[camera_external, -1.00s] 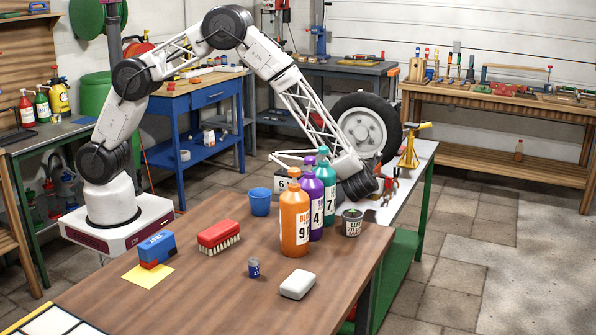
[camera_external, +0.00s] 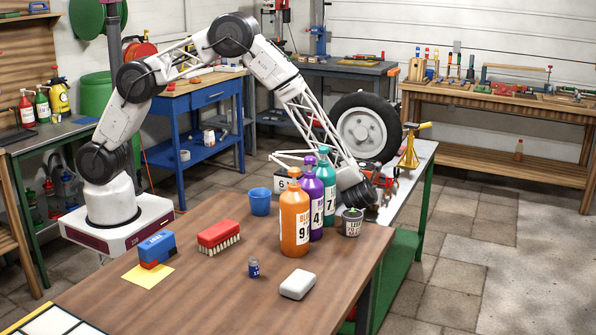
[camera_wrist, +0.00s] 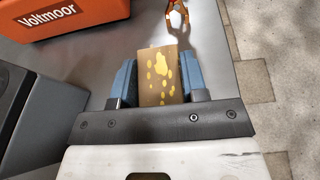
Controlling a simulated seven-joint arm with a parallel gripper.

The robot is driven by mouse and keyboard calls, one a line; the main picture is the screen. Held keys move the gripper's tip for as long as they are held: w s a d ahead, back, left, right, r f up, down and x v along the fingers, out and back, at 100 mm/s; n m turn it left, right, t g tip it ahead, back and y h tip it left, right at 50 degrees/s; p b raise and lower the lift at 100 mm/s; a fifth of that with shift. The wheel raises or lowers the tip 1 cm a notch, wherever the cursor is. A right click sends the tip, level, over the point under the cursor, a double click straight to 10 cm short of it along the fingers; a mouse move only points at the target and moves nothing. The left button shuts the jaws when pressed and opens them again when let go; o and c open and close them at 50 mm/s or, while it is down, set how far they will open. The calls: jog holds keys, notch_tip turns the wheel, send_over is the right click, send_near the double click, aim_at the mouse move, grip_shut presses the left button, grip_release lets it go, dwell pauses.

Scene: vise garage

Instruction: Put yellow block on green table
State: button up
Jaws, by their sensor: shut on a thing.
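The block (camera_wrist: 160,75) is tan with yellow paint spots in the wrist view. It sits between the two blue-grey fingers of my gripper (camera_wrist: 161,82), which are shut on it. The table with green legs (camera_external: 428,205) and a pale grey top stands at the right in the external view. Its grey top (camera_wrist: 215,75) lies beneath the block in the wrist view; I cannot tell whether the block touches it. In the external view my wrist is low over that table behind the bottles, and the fingers and block are hidden.
An orange Voltmoor box (camera_wrist: 65,17) lies at upper left in the wrist view, with orange-handled pliers (camera_wrist: 177,14) ahead. A dark grey object (camera_wrist: 30,110) is close at left.

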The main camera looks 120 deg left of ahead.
jog(key=o, duration=0.9)
jog(key=shift+f, duration=0.15)
jog(key=shift+o, duration=0.2)
jog(key=shift+r, duration=0.2)
jog(key=v, duration=0.3)
jog(key=shift+d, duration=0.15)
notch_tip(320, 180, up, 7)
